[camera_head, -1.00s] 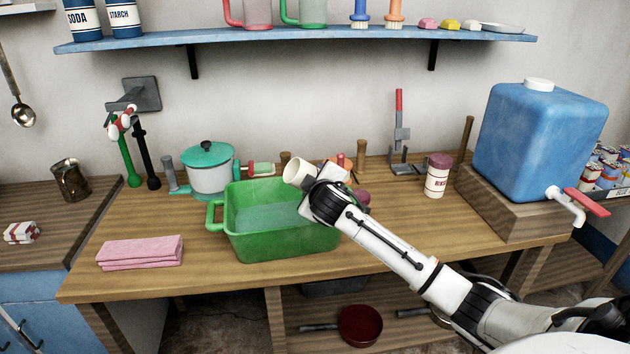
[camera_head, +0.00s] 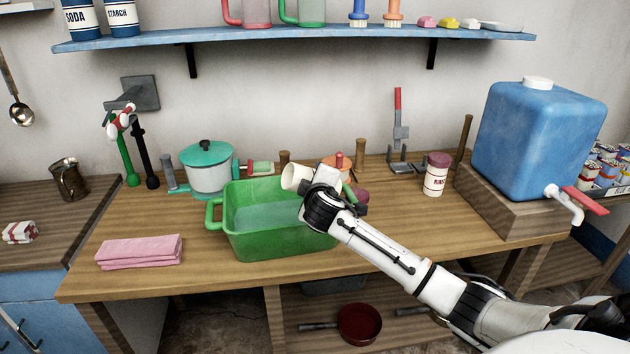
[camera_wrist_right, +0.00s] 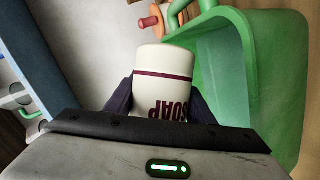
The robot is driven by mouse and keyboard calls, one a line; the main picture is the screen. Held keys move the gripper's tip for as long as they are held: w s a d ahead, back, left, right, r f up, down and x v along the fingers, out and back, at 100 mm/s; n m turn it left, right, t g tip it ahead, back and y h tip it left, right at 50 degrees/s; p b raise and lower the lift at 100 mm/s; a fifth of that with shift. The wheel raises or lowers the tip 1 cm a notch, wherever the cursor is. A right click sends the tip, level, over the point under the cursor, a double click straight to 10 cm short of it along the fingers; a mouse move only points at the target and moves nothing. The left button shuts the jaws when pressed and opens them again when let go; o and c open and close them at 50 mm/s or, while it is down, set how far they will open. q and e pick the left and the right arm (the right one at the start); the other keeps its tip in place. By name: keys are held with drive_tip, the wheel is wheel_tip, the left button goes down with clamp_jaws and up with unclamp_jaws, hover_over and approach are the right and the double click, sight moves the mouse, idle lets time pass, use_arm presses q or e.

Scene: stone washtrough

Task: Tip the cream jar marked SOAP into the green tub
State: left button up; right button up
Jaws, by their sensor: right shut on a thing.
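The cream jar marked SOAP (camera_head: 296,177) is tilted over the right part of the green tub (camera_head: 270,246), its mouth end toward the left. My right gripper (camera_head: 314,184) is shut on the jar; the fingers are mostly hidden by the wrist in the head view. In the right wrist view the jar (camera_wrist_right: 165,80) sits between the dark fingers of the gripper (camera_wrist_right: 160,98), with its lettering upside down. The tub wall (camera_wrist_right: 270,70) is beside it. The tub stands on the wooden worktop and holds bluish water. My left gripper is not in view.
A teal-lidded pot (camera_head: 208,170) stands behind the tub. A folded pink cloth (camera_head: 139,251) lies at front left. A jar marked RINSE (camera_head: 436,178) and a blue water tank (camera_head: 538,140) stand to the right. A blue shelf (camera_head: 300,38) runs above.

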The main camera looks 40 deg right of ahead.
drive_tip(key=shift+f+n+h, duration=0.25)
drive_tip(key=shift+n+h, duration=0.15)
drive_tip(key=shift+d+n, duration=0.1)
drive_tip(key=shift+n, duration=0.2)
idle(0.4)
drive_tip(key=shift+f+n+h+b, duration=0.35)
drive_tip(key=shift+n+h+b, duration=0.15)
drive_tip(key=shift+n+b, duration=0.1)
drive_tip(key=shift+r, duration=0.1)
idle(1.1)
